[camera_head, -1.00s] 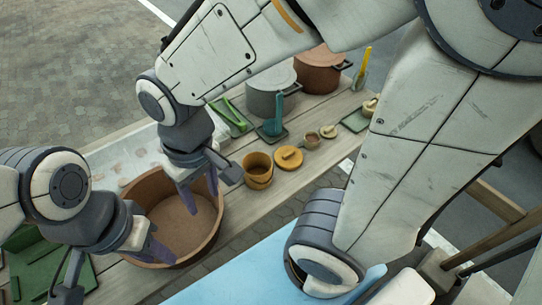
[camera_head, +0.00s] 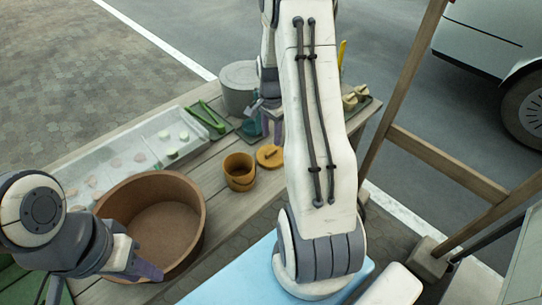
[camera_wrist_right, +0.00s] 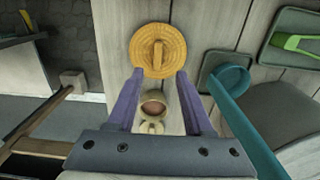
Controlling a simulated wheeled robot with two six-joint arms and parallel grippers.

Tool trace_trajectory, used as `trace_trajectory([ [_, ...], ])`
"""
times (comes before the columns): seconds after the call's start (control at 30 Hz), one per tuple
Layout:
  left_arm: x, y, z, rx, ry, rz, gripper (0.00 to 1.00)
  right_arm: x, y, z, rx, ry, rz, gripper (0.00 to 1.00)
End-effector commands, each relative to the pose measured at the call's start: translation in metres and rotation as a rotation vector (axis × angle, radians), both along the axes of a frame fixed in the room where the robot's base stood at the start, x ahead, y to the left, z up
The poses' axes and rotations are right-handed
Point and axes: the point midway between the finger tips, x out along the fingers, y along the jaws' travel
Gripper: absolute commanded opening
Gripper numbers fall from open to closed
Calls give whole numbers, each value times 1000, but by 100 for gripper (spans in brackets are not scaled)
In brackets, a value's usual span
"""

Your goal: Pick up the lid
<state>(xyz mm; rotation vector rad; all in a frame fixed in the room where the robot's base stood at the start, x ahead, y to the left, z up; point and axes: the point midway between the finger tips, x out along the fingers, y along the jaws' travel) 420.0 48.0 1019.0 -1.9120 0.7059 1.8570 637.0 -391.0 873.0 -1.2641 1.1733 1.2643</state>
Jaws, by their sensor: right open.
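The lid (camera_head: 269,156) is a round yellow-orange disc with a bar handle, lying flat on the wooden table beside a yellow pot (camera_head: 240,172). In the right wrist view the lid (camera_wrist_right: 147,62) lies just beyond the fingertips, its handle pointing lengthwise between them. My right gripper (camera_wrist_right: 159,78) is open and empty; the fingers are apart from the lid. In the head view my right arm partly hides the gripper and the lid's right side. My left gripper (camera_head: 102,284) is open and empty at the lower left, beside a large brown bowl (camera_head: 196,215).
Small cups (camera_wrist_right: 152,107) show between my right fingers. A teal ladle (camera_wrist_right: 240,118) lies close to the right finger in the wrist view. A grey pot (camera_head: 238,88) and a green tray (camera_head: 207,118) stand behind. A ladder-like wooden frame (camera_head: 440,165) stands at the right.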

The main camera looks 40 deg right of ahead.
Motion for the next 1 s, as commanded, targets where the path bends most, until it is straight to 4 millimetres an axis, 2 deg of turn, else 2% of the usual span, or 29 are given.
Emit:
trace_trajectory([
  [0.23, 0, 0, 3, 0, 0, 0, 37, -2, 1, -21, 2, 3, 3, 51],
  [0.5, 0, 0, 8, 0, 0, 0, 37, -5, 0, -58, 2, 2, 3, 51],
  [0.8, 0, 0, 8, 0, 0, 0, 37, -4, 0, -63, 0, -1, 4, 51],
  [0.93, 0, 0, 8, 0, 0, 0, 37, -4, 0, -63, 0, 0, 3, 2],
  [1.0, 0, 0, 8, 0, 0, 0, 37, -4, 0, -63, 0, 0, 3, 0],
])
